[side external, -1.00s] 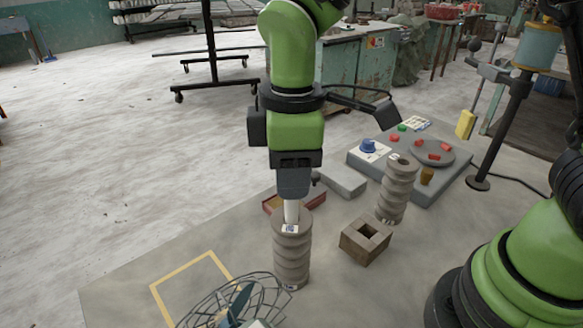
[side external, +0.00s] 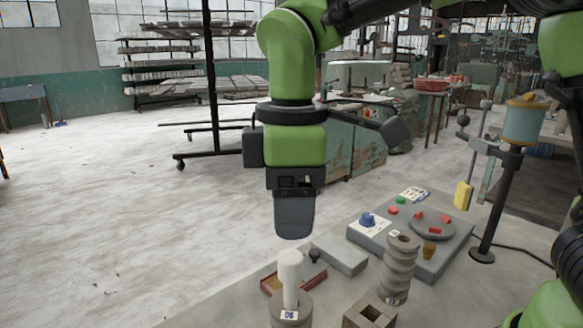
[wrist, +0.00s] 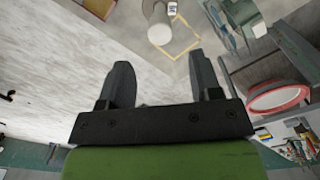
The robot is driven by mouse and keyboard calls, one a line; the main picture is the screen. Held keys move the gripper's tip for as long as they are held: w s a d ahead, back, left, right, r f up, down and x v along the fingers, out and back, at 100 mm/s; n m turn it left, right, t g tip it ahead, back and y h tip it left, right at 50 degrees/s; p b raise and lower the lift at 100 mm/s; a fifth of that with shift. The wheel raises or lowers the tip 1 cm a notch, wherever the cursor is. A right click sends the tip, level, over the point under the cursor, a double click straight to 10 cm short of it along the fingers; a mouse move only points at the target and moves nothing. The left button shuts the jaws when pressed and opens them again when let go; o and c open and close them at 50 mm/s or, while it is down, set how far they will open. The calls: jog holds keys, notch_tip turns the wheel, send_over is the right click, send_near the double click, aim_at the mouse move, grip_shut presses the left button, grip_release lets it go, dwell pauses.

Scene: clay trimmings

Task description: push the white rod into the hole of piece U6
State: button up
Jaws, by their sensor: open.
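The white rod (side external: 290,280) stands upright at the top of a grey ribbed piece (side external: 276,309) with a small white label. I take it for piece U6, though the label is hard to read. A long part of the rod sticks out above the piece; its lower end is hidden. My gripper (side external: 294,236) is above the rod, apart from it. In the wrist view my gripper (wrist: 160,60) has its two fingers spread with nothing between them. The pale rod (wrist: 160,30) shows there beyond the fingertips.
A second ribbed piece (side external: 398,272) stands to the right, near a square block with a hole (side external: 352,318). A red-edged tray (side external: 272,287) and a grey slab (side external: 340,256) lie behind the rod. A grey panel with coloured parts (side external: 452,240) is at the right.

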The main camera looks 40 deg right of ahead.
jog(key=s+d+r+m+t+y, duration=0.2)
jog(key=s+d+r+m+t, duration=0.1)
jog(key=s+d+r+m, duration=0.4)
jog(key=s+d+f+m+t, duration=0.2)
jog(key=s+d+m+t, duration=0.2)
jog(key=m, duration=0.4)
jog(key=shift+s+d+f, duration=0.4)
jog(key=shift+s, duration=0.45)
dwell(0.4)
